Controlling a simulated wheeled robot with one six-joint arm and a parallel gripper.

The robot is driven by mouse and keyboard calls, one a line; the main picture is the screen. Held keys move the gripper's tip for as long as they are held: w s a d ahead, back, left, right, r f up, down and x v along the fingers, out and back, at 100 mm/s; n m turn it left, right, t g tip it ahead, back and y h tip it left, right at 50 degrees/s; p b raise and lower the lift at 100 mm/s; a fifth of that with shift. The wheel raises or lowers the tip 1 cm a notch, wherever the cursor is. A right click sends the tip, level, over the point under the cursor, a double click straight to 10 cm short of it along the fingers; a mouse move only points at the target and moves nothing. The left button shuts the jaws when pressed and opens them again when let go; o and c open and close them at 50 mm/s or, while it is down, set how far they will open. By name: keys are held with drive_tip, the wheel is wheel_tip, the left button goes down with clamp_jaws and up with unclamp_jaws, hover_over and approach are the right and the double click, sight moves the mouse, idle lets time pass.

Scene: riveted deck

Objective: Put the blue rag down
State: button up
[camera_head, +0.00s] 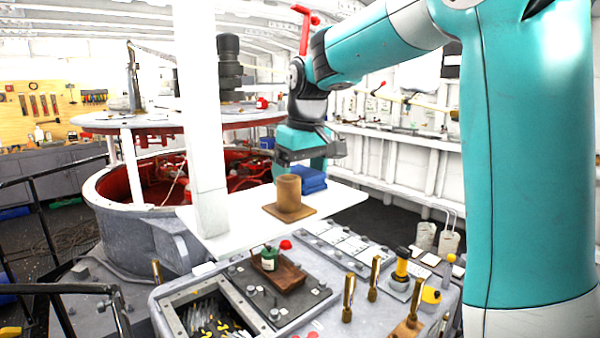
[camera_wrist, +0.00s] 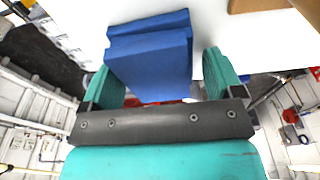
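The blue rag (camera_head: 312,180) is a folded, blocky bundle at the back edge of the white tabletop (camera_head: 345,197), just behind a brown cylinder. It appears to rest on the tabletop, though its underside is hidden. My gripper (camera_head: 300,166) is right above and around it, pointing down. In the wrist view the rag (camera_wrist: 150,60) lies between the two teal fingers of my gripper (camera_wrist: 160,78). A gap shows between the rag and the right finger, so the fingers look open. The rag overlaps the left finger, and contact there cannot be told.
The brown cylinder (camera_head: 289,192) stands on a brown square base (camera_head: 290,212) close in front of the rag. A white post (camera_head: 205,130) rises at the tabletop's left. A control console (camera_head: 300,290) with levers stands in front. The tabletop's right part is bare.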

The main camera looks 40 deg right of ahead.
sight(306, 174)
wheel_tip(306, 174, up, 12)
drive_tip(key=s, duration=0.1)
drive_tip(key=shift+s+r+p, duration=0.15)
drive_tip(key=shift+s+p, duration=0.25)
idle(0.7)
